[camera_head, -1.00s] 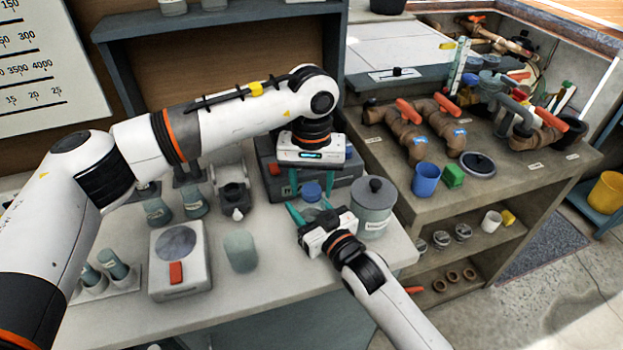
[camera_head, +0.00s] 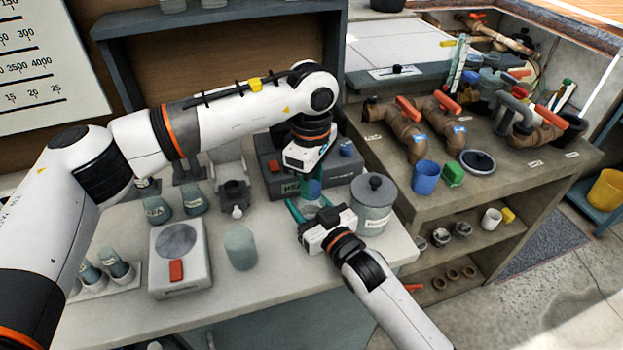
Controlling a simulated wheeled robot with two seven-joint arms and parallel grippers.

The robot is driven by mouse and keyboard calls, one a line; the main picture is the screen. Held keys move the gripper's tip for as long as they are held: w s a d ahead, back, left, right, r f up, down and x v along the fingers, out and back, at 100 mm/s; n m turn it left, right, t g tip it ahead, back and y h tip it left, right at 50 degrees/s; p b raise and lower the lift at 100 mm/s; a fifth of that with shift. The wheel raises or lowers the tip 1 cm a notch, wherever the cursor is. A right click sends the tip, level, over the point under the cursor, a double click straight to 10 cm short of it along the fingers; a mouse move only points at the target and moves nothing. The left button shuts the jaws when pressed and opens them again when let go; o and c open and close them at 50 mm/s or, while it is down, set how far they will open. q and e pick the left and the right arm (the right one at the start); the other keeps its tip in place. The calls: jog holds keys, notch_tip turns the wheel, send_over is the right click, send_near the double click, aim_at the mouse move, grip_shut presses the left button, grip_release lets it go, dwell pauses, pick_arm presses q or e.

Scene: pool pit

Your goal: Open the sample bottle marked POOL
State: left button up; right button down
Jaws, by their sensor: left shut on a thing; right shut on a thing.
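The sample bottle (camera_head: 311,207) stands on the left bench in front of the dark grey box, with a blue cap (camera_head: 312,188) on top. Its marking is hidden or too small to read. My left gripper (camera_head: 312,189) comes down from above and is shut on the blue cap. My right gripper (camera_head: 312,209) reaches in from the front, low down, and its green fingers are shut around the bottle's body. Both grippers partly hide the bottle and cap.
A grey lidded canister (camera_head: 373,208) stands close on the right. The dark grey box (camera_head: 283,180) is just behind. A frosted cup (camera_head: 240,248) and a scale with a red switch (camera_head: 180,265) stand to the left. The bench front between them is clear.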

pick_arm(q)
jog(key=n, duration=0.4)
jog(key=shift+n, duration=0.3)
pick_arm(e)
jog(key=shift+f, duration=0.1)
pick_arm(q)
jog(key=n, duration=0.4)
jog(key=shift+n, duration=0.3)
jog(key=n, duration=0.6)
jog(key=shift+n, duration=0.4)
jog(key=n, duration=0.6)
jog(key=shift+n, duration=0.4)
jog(key=n, duration=0.7)
jog(key=shift+r, duration=0.1)
jog(key=shift+r, duration=0.1)
jog(key=shift+r, duration=1)
